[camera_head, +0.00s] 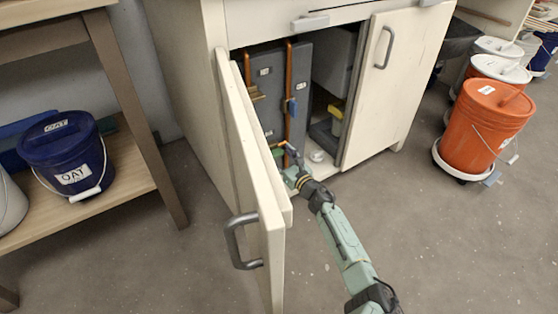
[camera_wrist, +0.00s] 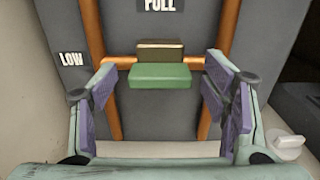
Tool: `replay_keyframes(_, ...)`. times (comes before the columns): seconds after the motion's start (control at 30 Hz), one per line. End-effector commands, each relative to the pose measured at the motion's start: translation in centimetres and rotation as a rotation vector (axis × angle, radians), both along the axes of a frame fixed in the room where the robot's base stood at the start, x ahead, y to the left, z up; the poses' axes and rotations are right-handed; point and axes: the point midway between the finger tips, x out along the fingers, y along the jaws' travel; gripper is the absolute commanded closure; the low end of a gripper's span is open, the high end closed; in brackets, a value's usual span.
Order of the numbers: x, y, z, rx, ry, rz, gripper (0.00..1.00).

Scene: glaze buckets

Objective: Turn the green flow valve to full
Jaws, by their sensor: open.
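The green flow valve's handle (camera_wrist: 160,76) is a flat green block in the wrist view. A brown block (camera_wrist: 160,48) sits behind and just above it, on a horizontal copper pipe (camera_wrist: 122,60). A FULL label (camera_wrist: 160,5) is above and a LOW label (camera_wrist: 72,59) is to the left, on a dark grey panel. My gripper (camera_wrist: 160,84) is open, with one purple-padded finger on each side of the handle and a gap on both sides. In the head view my gripper (camera_head: 289,165) reaches low into the cabinet; the green handle (camera_head: 278,152) shows small and partly hidden.
The cabinet's left door (camera_head: 262,190) stands open beside my arm; its right door (camera_head: 393,80) is on the other side. A blue valve handle (camera_head: 292,107) is higher on the pipes (camera_head: 289,75). An orange bucket (camera_head: 485,125) stands on the right. The floor in front is clear.

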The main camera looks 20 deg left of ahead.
Motion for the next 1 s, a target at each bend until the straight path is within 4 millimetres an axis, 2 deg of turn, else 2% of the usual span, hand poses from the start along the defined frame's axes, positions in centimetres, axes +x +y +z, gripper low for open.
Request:
replay_keyframes(0.27, 0.08, 0.12, 0.04, 0.001, 0.001, 0.0, 0.32)
replay_keyframes(1.0, 0.04, 0.12, 0.0, 0.001, 0.001, 0.001, 0.8)
